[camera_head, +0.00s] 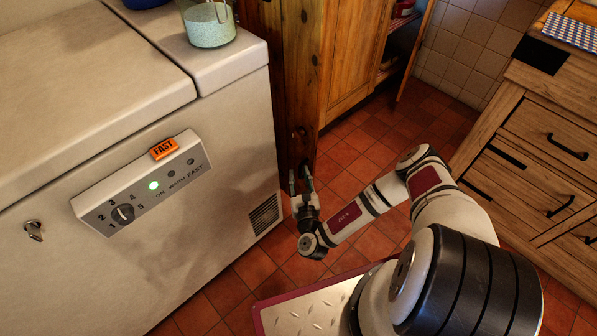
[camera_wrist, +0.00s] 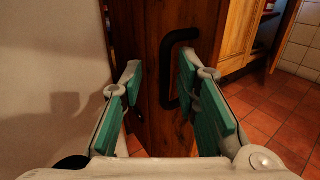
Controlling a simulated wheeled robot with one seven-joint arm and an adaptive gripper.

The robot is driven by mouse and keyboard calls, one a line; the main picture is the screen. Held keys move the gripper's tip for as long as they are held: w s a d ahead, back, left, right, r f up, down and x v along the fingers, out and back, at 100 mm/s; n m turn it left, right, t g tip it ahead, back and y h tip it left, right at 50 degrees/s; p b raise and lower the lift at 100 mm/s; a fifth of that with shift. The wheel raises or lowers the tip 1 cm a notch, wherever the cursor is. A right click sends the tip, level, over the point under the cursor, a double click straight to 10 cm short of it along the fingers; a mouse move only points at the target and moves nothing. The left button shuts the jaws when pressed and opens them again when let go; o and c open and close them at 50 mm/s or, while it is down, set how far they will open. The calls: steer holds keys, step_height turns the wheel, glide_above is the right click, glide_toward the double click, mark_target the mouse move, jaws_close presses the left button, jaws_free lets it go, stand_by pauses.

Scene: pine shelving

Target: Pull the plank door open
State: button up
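The plank door (camera_head: 302,85) is a dark brown wooden panel beside the white chest freezer in the head view. In the wrist view the door (camera_wrist: 146,50) stands upright straight ahead. Its black bar handle (camera_wrist: 166,62) is fixed to it, right of the picture's middle. My gripper (camera_wrist: 160,72) is open, with its green-padded fingers apart and pointing at the door. The handle appears between the fingers, nearer the right one, which hides part of it. I cannot tell whether they touch. In the head view my gripper (camera_head: 301,182) is low by the door; the handle is not clear there.
The freezer (camera_head: 235,130) stands close on the left, with a glass jar (camera_head: 209,24) on top. A lighter pine cabinet (camera_head: 352,55) stands behind, with an open door (camera_head: 415,50). A drawer unit (camera_head: 545,150) is on the right. Red tiled floor (camera_head: 345,152) lies between.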

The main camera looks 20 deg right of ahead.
steer(key=s, duration=0.5)
steer(key=shift+s+a, duration=0.15)
steer(key=shift+a, duration=0.25)
